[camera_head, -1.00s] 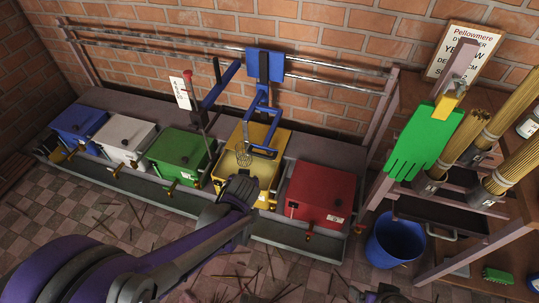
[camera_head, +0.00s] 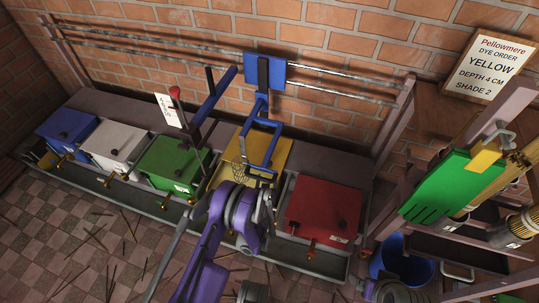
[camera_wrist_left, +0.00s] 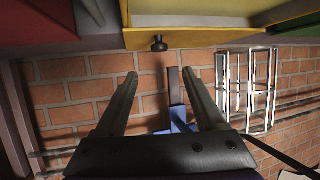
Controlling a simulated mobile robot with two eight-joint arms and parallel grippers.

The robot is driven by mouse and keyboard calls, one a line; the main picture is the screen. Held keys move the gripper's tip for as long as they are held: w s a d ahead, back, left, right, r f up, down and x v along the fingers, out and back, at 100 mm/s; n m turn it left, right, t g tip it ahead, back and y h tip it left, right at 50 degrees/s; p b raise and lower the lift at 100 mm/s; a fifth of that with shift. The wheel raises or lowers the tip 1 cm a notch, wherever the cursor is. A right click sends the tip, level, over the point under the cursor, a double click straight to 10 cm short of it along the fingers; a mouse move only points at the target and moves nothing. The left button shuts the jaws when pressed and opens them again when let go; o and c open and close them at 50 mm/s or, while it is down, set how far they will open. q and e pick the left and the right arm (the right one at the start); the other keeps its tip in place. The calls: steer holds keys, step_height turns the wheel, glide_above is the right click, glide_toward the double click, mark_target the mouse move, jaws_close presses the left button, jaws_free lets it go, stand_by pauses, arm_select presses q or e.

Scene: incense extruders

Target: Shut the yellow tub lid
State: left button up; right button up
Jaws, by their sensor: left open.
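The yellow tub (camera_head: 229,174) stands between the green and red tubs. Its yellow lid (camera_head: 273,152) shows behind my left arm; I cannot tell its exact tilt. In the left wrist view, which looks upside down, a yellow panel (camera_wrist_left: 205,38) with a dark round knob (camera_wrist_left: 158,43) lies just beyond my fingertips. My left gripper (camera_head: 262,197) is over the front of the yellow tub and hides part of it. In the left wrist view its fingers (camera_wrist_left: 162,74) are apart with nothing between them.
A blue frame (camera_head: 262,140) with a wire basket (camera_head: 240,172) hangs over the yellow tub. The green tub (camera_head: 172,163) and red tub (camera_head: 322,205) flank it. A rail (camera_head: 330,75) runs behind. A green glove-shaped board (camera_head: 440,187) and a blue bucket (camera_head: 408,268) are at right.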

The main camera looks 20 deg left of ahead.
mark_target(269, 170)
arm_select(q)
steer(key=b+x, duration=0.2)
steer(key=x, duration=0.8)
steer(key=shift+w+f, duration=0.1)
steer(key=shift+w, duration=0.3)
steer(key=shift+c, duration=0.2)
jaws_close()
stand_by(0.8)
